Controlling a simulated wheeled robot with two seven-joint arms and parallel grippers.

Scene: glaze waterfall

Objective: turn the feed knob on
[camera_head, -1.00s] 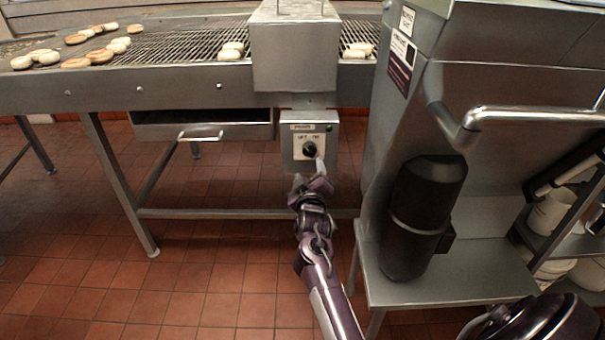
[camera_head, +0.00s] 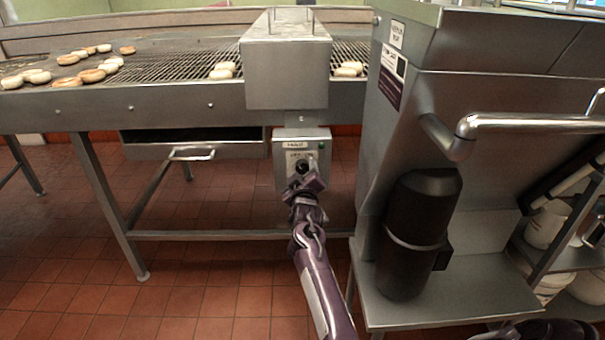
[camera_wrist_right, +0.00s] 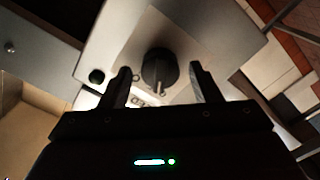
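The feed knob (camera_head: 301,166) is a round black knob on a pale plate on the front of a grey control box (camera_head: 284,150) under the conveyor's glazing hood. My right gripper (camera_head: 302,180) is at the box front, just below the knob in the head view and partly covering the plate. In the right wrist view the knob (camera_wrist_right: 159,68) sits between the two fingertips of my right gripper (camera_wrist_right: 160,84). The fingers are spread, with a visible gap on each side of the knob.
The conveyor (camera_head: 170,95) carries several doughnuts (camera_head: 78,68). An open drawer (camera_head: 190,145) with a handle hangs left of the box. A metal machine (camera_head: 480,120) with a black cylinder (camera_head: 418,230) stands close on the right. Tiled floor (camera_head: 210,270) is free in front.

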